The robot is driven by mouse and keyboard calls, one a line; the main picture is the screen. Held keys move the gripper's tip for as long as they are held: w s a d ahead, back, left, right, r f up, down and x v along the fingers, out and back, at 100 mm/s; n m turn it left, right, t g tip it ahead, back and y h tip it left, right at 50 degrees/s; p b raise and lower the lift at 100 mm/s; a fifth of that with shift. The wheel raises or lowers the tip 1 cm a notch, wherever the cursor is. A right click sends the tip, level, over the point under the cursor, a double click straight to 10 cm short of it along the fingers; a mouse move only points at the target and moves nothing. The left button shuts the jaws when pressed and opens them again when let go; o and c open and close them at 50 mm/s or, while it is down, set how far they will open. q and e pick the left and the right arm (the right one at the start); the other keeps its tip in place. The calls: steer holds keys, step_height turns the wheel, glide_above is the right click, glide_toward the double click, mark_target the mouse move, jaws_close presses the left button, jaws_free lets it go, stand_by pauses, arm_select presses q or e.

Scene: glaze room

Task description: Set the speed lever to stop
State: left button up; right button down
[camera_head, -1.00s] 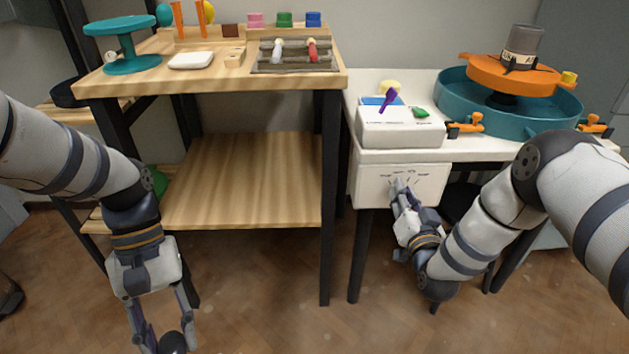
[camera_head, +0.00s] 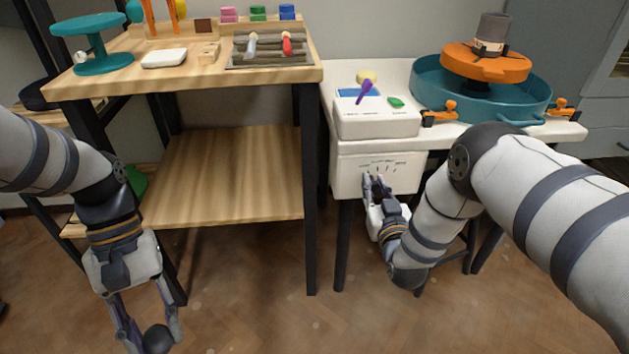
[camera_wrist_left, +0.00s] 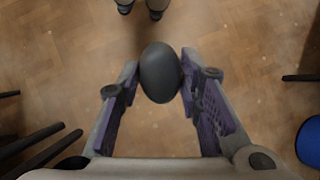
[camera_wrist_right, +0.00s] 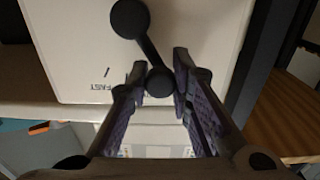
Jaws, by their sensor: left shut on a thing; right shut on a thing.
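The speed lever (camera_wrist_right: 147,48) is black, with a round pivot at its top end and a ball knob at its lower end in the right wrist view. It sits on a white control panel (camera_head: 408,165) below the tabletop. My right gripper (camera_head: 374,180) is at the panel, shut on the knob (camera_wrist_right: 160,83). The knob lies to the right of the printed word FAST (camera_wrist_right: 101,87). The stop mark cannot be made out. My left gripper (camera_head: 146,326) hangs low at the left, shut on a dark egg-shaped thing (camera_wrist_left: 160,72), well away from the panel.
Above the panel, a white box (camera_head: 375,125) carries a purple tool and a green piece. A teal basin (camera_head: 430,85) with an orange wheel (camera_head: 485,66) stands to its right. A wooden bench (camera_head: 200,85) with tools is at the left; floor in front is open.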

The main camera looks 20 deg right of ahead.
steer(key=shift+f, duration=0.1)
steer(key=c, duration=1.4)
jaws_free()
steer(key=v, duration=1.2)
steer(key=shift+s, duration=0.1)
